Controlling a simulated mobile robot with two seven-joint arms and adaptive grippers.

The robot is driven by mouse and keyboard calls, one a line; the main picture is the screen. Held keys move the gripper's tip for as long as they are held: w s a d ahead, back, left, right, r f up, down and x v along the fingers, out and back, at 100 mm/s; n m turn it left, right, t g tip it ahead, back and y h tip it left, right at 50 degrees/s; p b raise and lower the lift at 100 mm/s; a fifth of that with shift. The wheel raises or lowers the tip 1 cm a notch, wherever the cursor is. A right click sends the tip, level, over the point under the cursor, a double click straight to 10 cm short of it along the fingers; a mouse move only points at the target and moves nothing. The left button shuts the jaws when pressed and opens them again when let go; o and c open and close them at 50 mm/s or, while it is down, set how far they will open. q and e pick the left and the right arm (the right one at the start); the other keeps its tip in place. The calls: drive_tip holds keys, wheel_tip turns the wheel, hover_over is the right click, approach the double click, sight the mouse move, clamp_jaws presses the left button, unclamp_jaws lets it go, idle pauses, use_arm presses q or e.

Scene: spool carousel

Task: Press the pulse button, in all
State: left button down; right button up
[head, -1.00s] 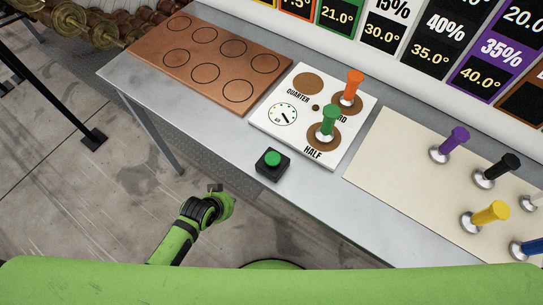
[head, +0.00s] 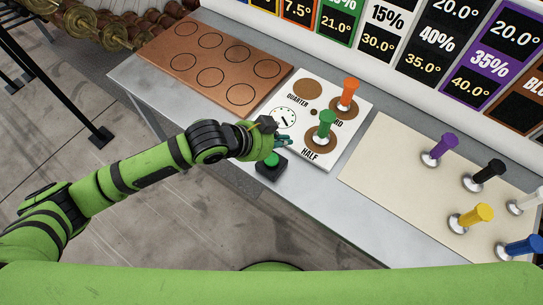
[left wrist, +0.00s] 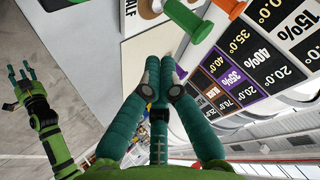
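The pulse button is a green cap (head: 268,160) on a small black box (head: 272,169) at the table's front edge, in the head view. My left gripper (head: 284,142) is just above and behind it and hides part of it. I cannot tell whether they touch. In the left wrist view the teal fingers of this gripper (left wrist: 160,66) are drawn together with nothing between them; the button does not show there. My right gripper (left wrist: 20,78) shows at the left of that view, fingers spread and empty, away from the table.
A brown board (head: 262,75) with circles lies left. A cream mat (head: 380,150) with several coloured pegs lies right.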

sight(269, 161)
use_arm(q)
drive_tip(key=a+m, duration=0.1)
drive_tip(key=a+r, duration=0.1)
drive_tip(key=a+m, duration=0.1)
drive_tip(key=shift+w+r+m+g, duration=0.25)
drive_tip(key=shift+w+m+g, duration=0.05)
wheel_tip(269, 161, down, 8)
drive_tip(key=b, duration=0.7)
drive_tip(key=shift+f+b, duration=0.4)
idle(1.1)
drive_tip(key=shift+f, duration=0.45)
